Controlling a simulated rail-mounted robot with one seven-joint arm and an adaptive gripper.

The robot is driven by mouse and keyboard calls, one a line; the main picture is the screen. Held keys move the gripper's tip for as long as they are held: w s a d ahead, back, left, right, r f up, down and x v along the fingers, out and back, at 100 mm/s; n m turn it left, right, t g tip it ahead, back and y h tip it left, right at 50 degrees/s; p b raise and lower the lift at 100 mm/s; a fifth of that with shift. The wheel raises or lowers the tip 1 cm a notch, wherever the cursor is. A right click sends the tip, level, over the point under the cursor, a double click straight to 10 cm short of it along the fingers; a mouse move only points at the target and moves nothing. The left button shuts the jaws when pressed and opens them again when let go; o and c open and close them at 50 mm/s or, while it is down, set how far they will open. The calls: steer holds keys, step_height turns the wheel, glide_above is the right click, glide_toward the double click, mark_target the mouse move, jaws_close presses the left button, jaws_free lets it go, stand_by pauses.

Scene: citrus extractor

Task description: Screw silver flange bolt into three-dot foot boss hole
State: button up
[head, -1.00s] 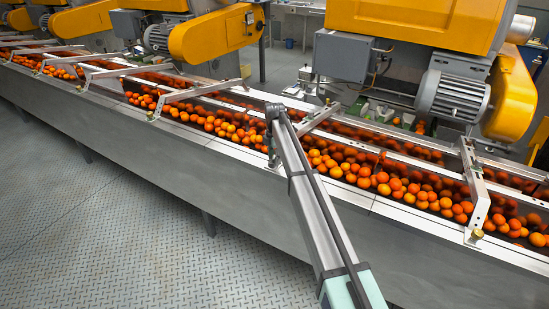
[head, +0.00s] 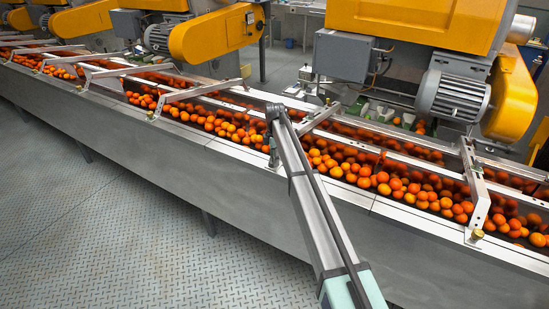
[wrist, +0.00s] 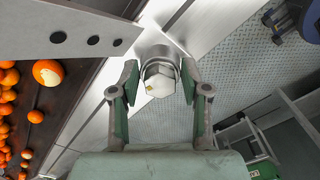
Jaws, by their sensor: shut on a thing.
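In the wrist view, the silver flange bolt (wrist: 160,82) shows its hex head toward the camera, with a small yellowish mark on it. My gripper (wrist: 158,84) is shut on the bolt, one finger on each side of the head. A metal bracket plate (wrist: 75,22) with three dark round dots lies beside the bolt, to the upper left. The boss hole is hidden; I cannot tell whether the bolt is in it. In the head view, my gripper (head: 272,122) is at the trough's front rim, by a crossbar's near foot; the bolt is too small to make out there.
Oranges (head: 360,178) fill the trough behind the metal front rim (head: 400,212). Other crossbar frames (head: 474,190) span the trough, one with a brass-coloured knob (head: 477,234). Yellow machines and a motor (head: 453,97) stand behind. The plate floor (head: 110,240) in front is clear.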

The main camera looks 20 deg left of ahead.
steer(key=shift+d+m, duration=0.1)
steer(key=shift+m, duration=0.8)
steer(key=shift+s+m, duration=0.1)
steer(key=shift+m, duration=0.7)
steer(key=shift+m, duration=0.9)
steer(key=shift+s+m, duration=0.1)
steer(key=shift+m, duration=0.7)
